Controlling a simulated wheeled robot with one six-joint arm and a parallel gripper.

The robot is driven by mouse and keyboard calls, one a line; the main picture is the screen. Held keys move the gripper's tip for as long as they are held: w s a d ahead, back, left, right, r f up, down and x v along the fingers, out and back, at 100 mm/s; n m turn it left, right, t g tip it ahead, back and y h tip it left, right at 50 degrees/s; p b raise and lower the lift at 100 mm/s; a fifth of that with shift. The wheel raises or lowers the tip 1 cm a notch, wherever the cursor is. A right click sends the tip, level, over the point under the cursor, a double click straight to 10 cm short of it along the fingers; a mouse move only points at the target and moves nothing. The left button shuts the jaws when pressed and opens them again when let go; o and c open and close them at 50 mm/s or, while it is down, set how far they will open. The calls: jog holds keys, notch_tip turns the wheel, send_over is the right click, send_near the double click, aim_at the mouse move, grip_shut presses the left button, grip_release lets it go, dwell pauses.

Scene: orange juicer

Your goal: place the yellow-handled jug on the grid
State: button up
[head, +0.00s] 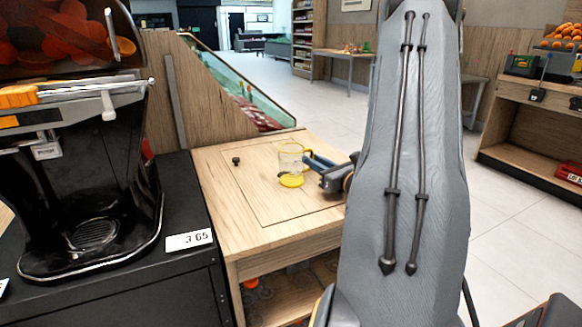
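The clear jug (289,160) with its yellow base and yellow handle stands upright on the light wooden table top in the head view. My gripper (309,160) reaches in from the right, with its blue-grey fingers at the jug's handle side. The fingers overlap the handle, so whether they are open or shut on it cannot be told. The round grid (97,234) lies in the drip tray at the foot of the black juicer (80,140) on the left, and nothing stands on it.
A small dark knob (236,161) sits on the wooden table (225,180) left of the jug. A price card (189,240) is on the black cabinet's front edge. The juicer's upper body overhangs the grid. My arm hides the table's right side.

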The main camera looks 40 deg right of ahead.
jog(key=shift+w, duration=0.4)
grip_shut()
